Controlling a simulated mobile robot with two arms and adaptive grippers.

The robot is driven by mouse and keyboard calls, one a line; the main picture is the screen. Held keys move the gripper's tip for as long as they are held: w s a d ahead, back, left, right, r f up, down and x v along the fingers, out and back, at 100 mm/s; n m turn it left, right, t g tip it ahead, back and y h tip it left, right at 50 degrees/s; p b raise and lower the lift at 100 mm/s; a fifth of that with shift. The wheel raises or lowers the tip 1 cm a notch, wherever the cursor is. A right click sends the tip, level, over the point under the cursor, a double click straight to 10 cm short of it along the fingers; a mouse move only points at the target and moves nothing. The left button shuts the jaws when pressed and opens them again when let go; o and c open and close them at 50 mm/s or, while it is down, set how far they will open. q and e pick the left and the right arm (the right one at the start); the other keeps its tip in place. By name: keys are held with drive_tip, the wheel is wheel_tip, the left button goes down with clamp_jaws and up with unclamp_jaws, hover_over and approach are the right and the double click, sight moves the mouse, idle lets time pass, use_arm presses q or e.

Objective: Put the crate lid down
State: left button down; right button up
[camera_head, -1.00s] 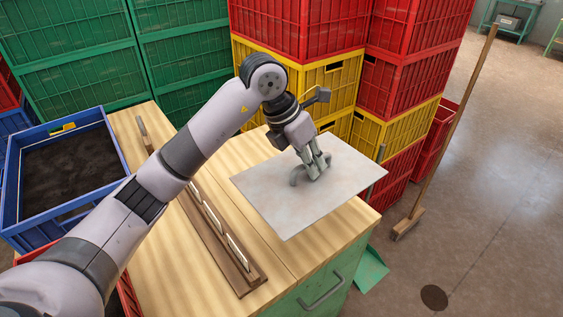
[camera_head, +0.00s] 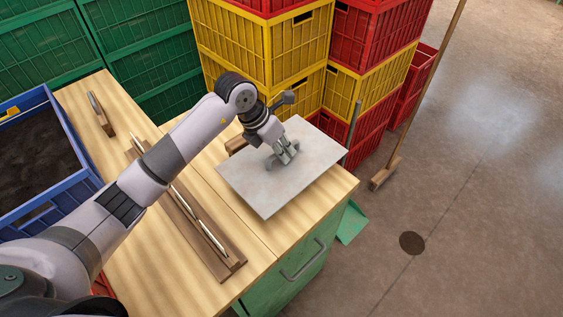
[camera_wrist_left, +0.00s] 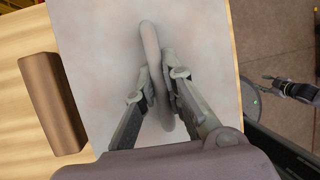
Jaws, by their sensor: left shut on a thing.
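The crate lid (camera_head: 268,193) is a flat pale grey rectangular sheet with a raised grey handle. It is over the right end of the wooden worktop, close to the surface; I cannot tell whether it touches. My left gripper (camera_head: 287,156) is shut on the lid's handle. In the left wrist view the fingers (camera_wrist_left: 158,92) close around the handle (camera_wrist_left: 150,48), with the pale lid (camera_wrist_left: 98,38) below.
A brown wooden block (camera_wrist_left: 52,103) lies beside the lid. A blue crate (camera_head: 75,140) with dark contents stands left. Yellow crates (camera_head: 262,48) and red crates stack behind. A broom (camera_head: 400,150) leans at right.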

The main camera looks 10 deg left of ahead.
sight(279, 160)
use_arm(q)
wheel_tip(279, 160, down, 2)
drive_tip(key=shift+f, duration=0.1)
wheel_tip(279, 160, down, 4)
drive_tip(key=shift+r+p, duration=0.15)
drive_tip(key=shift+p, duration=0.2)
drive_tip(key=shift+f, duration=0.35)
use_arm(e)
drive_tip(key=shift+w+r, duration=0.1)
drive_tip(key=shift+r, duration=0.4)
use_arm(q)
drive_tip(key=c, duration=1.7)
unclamp_jaws()
